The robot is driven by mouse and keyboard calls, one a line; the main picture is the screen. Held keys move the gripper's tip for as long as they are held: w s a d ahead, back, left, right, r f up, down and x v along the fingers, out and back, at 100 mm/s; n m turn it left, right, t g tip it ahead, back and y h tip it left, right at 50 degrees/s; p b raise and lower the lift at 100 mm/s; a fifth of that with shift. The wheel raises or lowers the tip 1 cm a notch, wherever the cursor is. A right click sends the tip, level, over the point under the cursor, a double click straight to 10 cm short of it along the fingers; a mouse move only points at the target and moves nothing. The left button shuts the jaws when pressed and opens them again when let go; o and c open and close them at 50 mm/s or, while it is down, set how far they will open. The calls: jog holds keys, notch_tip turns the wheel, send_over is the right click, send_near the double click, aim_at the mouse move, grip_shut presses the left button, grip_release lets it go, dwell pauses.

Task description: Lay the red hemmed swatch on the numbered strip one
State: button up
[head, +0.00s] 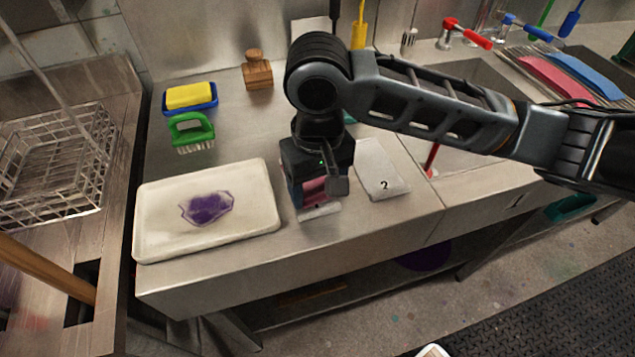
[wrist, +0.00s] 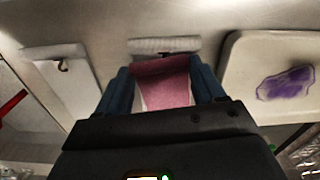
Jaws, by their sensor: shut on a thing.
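My gripper (head: 316,196) is shut on the red swatch (wrist: 164,84), which looks pinkish red and stretches between the two blue fingers. In the head view only a small part of the swatch (head: 315,187) shows under the gripper. The numbered strip one (head: 319,211) is a white strip on the counter below my gripper; mostly its near end shows, and its number is not readable. In the wrist view its white end (wrist: 164,46) shows just beyond the swatch. I cannot tell whether the swatch touches the strip.
A white strip marked 2 (head: 378,163) lies to the right. A white tray (head: 258,180) with a purple cloth (head: 208,209) sits to the left. A green brush (head: 190,129), a yellow sponge (head: 190,95) in a blue dish and a wooden block (head: 257,73) stand farther back. A sink lies right.

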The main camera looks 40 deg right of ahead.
jog(key=o, duration=1.1)
